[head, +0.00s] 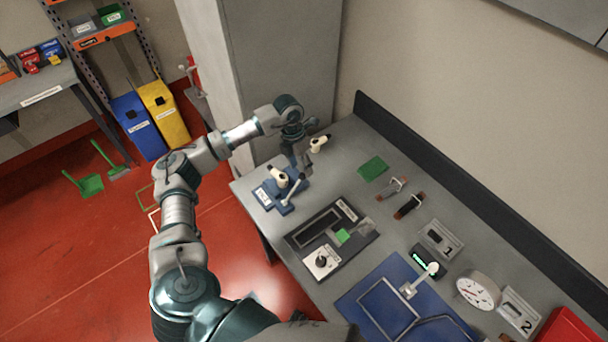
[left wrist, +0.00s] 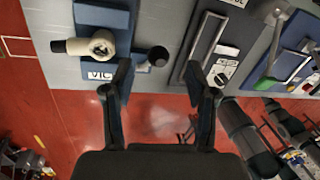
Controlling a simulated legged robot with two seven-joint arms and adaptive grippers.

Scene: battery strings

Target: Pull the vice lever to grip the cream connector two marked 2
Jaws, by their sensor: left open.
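The blue vice (head: 284,207) stands at the table's left end, its label partly readable in the left wrist view (left wrist: 101,74). A cream connector (head: 278,174) with a black end sits at the vice jaws; it also shows in the left wrist view (left wrist: 100,44). I cannot read a number on it. The vice lever (head: 292,190) tilts up beside it; its dark round knob (left wrist: 158,56) shows in the left wrist view. My left gripper (head: 302,160) is open and empty; its fingers (left wrist: 162,92) are apart, with the knob beyond the gap. My right gripper is not in view.
Another cream connector (head: 319,143) lies behind the vice, near my left gripper. A dark tray (head: 302,236) lies right of the vice. Plates marked 1 (head: 437,238) and 2 (head: 519,311), a round gauge (head: 478,291) and a blue mat (head: 352,305) are further right.

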